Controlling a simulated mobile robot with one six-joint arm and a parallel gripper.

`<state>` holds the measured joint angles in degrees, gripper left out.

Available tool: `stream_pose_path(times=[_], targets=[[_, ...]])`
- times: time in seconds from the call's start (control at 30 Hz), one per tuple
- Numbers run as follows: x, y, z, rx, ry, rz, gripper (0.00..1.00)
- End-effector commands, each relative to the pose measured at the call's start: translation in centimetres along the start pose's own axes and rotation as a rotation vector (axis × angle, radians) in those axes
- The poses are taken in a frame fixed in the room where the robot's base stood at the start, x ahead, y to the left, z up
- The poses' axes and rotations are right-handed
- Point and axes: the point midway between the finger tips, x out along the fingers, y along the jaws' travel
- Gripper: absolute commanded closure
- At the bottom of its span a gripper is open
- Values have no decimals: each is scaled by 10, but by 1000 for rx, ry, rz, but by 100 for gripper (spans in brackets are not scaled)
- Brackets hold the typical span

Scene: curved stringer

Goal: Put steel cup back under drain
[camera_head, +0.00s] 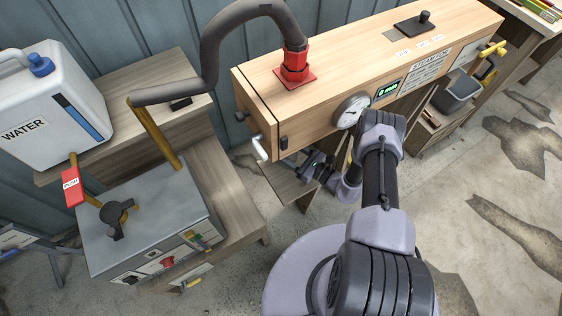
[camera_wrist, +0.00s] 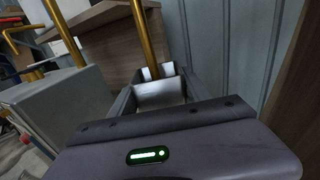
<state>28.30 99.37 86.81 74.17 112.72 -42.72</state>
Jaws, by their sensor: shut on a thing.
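My gripper (camera_head: 308,168) is below the left end of the wooden steam box (camera_head: 330,95), above a small low wooden stand (camera_head: 284,186). In the wrist view the gripper (camera_wrist: 160,96) is shut on a pale metallic thing, seemingly the steel cup (camera_wrist: 160,92), between its fingers. The cup's full shape is hidden, and I cannot make it out in the head view. A short pale metal piece (camera_head: 261,149), possibly the drain, hangs at the box's left end, left of my gripper. I cannot tell whether the cup touches the stand.
A grey metal boiler (camera_head: 150,220) with a red-tagged handle stands at the left, beside a white water can (camera_head: 45,100) on a wooden bench. A dark hose (camera_head: 210,50) runs to the red fitting (camera_head: 295,70) on the box. Bare floor (camera_head: 480,220) lies at the right.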

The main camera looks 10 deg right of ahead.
Motion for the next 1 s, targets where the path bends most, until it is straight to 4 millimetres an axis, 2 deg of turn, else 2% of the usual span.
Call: stream_pose_path(times=[0.03, 0.1, 0.43, 0.8, 0.83, 0.93, 1.0], targets=[[-2, 1, -18, 2, 1, 0, 97], [-2, 2, -38, 1, 0, 0, 97], [-1, 1, -94, 0, 1, 0, 97], [-1, 1, -98, 1, 1, 0, 97], [-1, 1, -98, 1, 1, 0, 40], [-1, 1, -97, 1, 1, 0, 22], [-1, 1, -97, 1, 1, 0, 22]])
